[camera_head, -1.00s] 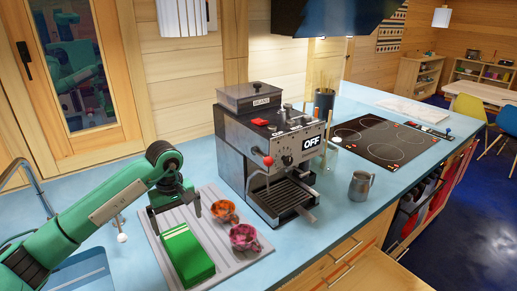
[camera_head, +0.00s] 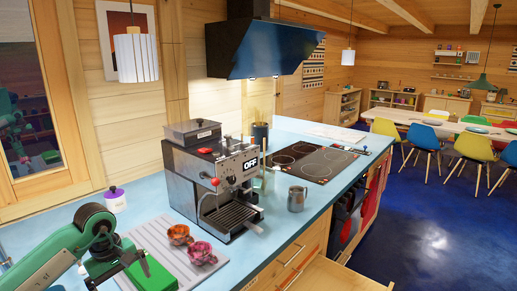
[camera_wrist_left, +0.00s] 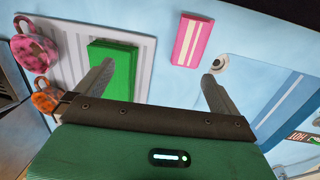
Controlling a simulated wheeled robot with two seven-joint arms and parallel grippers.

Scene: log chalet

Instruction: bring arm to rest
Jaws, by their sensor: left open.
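My left arm comes in from the lower left in the head view, its gripper (camera_head: 122,262) beside the green block (camera_head: 152,274) on the ribbed grey tray (camera_head: 150,233). In the left wrist view, my left gripper (camera_wrist_left: 158,74) is open, its two fingers wide apart with nothing between them. The green block (camera_wrist_left: 124,62) lies beyond the left finger, partly hidden by it. My right gripper is not in either view.
Orange cup (camera_head: 179,235) and pink cup (camera_head: 201,253) stand on the tray, next to the coffee machine (camera_head: 212,185). A purple-lidded jar (camera_head: 116,200) stands behind. A metal jug (camera_head: 297,198) and hob (camera_head: 315,162) lie right. The wrist view shows a pink striped item (camera_wrist_left: 187,40).

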